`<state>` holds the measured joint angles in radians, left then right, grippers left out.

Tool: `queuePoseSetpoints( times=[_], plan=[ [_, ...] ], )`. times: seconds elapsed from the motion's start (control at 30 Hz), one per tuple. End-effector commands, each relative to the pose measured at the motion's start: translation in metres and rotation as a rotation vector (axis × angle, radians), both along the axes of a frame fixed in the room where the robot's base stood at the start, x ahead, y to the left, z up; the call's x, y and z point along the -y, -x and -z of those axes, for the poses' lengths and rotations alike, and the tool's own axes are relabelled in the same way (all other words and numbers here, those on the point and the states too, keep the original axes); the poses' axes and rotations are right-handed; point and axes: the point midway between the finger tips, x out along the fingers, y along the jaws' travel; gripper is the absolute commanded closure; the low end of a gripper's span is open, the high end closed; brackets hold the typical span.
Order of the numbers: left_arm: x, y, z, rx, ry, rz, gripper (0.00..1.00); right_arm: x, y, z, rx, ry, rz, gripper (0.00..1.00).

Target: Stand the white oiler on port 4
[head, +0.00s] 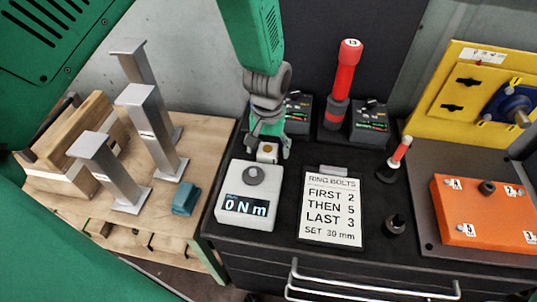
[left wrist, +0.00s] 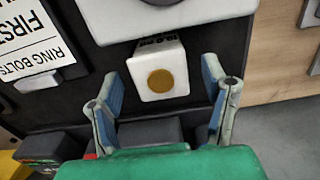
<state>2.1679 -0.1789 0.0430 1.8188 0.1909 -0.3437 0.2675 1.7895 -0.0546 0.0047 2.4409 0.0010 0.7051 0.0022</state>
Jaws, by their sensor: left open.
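A small white block with a round brass-coloured face (head: 267,152) stands on the black cabinet top just behind the torque display. It is the likeliest white oiler, but I cannot be sure. It also shows in the left wrist view (left wrist: 160,75). My left gripper (head: 269,156) is open, its fingers on either side of the block; the left wrist view shows gaps between fingers and block. The orange ring block (head: 480,212) is at the right, with a label 4 (head: 453,184) at its back left corner. My right gripper is not in view.
The torque display (head: 250,207) reads 0 Nm. A ring bolts card (head: 333,208) lies right of it. A red cylinder (head: 343,82) stands behind. Grey metal posts (head: 151,132) stand on the wooden bench.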

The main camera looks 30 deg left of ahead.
Motion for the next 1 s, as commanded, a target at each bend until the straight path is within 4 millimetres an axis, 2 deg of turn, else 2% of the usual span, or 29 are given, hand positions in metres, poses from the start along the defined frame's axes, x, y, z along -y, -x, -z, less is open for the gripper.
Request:
queuePoseSetpoints(
  times=[0.27, 0.3, 0.43, 0.47, 0.53, 0.57, 0.77, 0.87, 1.0],
  plan=[
    [0.000, 0.000, 0.005, 0.002, -0.001, 0.000, 0.33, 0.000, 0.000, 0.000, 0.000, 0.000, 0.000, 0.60],
    [0.000, 0.000, 0.005, 0.002, -0.001, 0.000, 0.40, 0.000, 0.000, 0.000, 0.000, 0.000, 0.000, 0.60],
    [0.000, 0.000, 0.005, 0.001, 0.000, 0.000, 0.85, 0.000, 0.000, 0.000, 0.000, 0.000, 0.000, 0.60],
    [0.000, 0.000, 0.005, 0.001, 0.000, 0.000, 0.89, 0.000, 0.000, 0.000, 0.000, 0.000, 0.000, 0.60],
    [0.000, 0.000, 0.005, 0.002, -0.001, 0.000, 0.89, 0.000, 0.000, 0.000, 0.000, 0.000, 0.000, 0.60],
    [0.000, 0.000, 0.005, 0.002, -0.001, 0.000, 0.94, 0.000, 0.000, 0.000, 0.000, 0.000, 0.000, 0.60],
    [0.000, -0.001, 0.003, 0.002, 0.000, 0.000, 0.94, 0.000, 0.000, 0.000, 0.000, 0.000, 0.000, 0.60],
    [0.000, -0.001, -0.008, 0.005, 0.000, 0.000, 0.94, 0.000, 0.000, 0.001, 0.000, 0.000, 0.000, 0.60],
    [0.000, -0.001, -0.035, 0.007, 0.000, 0.000, 0.94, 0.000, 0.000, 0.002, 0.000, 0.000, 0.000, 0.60]
  ],
)
